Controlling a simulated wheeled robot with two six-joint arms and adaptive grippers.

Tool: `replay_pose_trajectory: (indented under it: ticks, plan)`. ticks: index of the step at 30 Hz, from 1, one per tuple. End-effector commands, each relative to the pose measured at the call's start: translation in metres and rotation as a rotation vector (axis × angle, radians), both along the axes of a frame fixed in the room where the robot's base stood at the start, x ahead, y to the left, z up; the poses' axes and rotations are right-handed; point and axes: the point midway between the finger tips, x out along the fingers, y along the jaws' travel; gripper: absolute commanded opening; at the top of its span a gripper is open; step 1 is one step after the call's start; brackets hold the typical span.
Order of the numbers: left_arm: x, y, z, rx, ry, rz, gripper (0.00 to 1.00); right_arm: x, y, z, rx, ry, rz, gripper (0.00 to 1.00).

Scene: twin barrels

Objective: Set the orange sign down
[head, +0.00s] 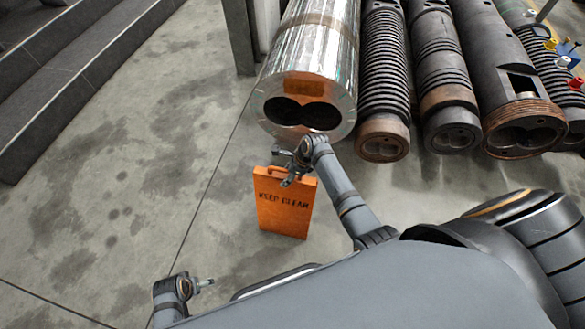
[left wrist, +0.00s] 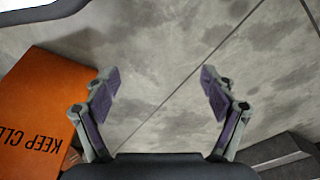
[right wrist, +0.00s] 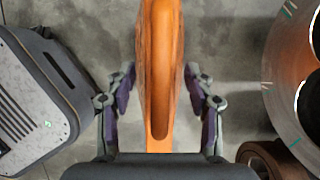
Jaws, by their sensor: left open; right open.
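The orange sign (head: 284,207), lettered "KEEP CLEAR", stands upright on the floor in front of the shiny barrel. My right gripper (head: 289,177) is at its top edge by the handle slot. In the right wrist view the sign's top (right wrist: 160,75) lies between the two open fingers, with a gap showing on at least part of each side. My left gripper (head: 207,283) is open and empty, low at the left in the head view. In the left wrist view the fingers (left wrist: 160,95) have bare floor between them, and the sign (left wrist: 38,115) shows at the left.
The shiny twin-bore barrel (head: 318,85) lies just behind the sign. Several dark ribbed barrels (head: 385,80) lie to its right. Grey steps (head: 75,60) rise at the upper left. Open concrete floor (head: 150,190) lies left of the sign.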

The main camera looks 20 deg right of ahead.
Motion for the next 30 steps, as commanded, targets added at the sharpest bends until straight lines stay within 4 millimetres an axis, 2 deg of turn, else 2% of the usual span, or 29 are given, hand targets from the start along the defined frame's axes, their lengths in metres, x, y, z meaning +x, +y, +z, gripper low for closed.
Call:
replay_pose_trajectory:
  ticks: [9,15,21,30]
  plan:
    - [-0.039,0.019,-0.053,0.029,-0.001,0.002,0.84,-0.012,-0.019,0.059,-0.003,-0.002,0.001,0.54]
    - [-0.064,0.024,-0.069,0.035,0.000,0.001,0.84,-0.020,-0.032,0.093,-0.002,-0.002,0.001,0.54]
    - [-0.072,0.024,-0.073,0.035,0.001,0.001,0.84,-0.024,-0.036,0.105,-0.001,-0.001,0.001,0.54]
    - [-0.072,0.024,-0.074,0.035,0.001,0.001,0.84,-0.024,-0.036,0.105,0.000,0.000,0.001,0.54]
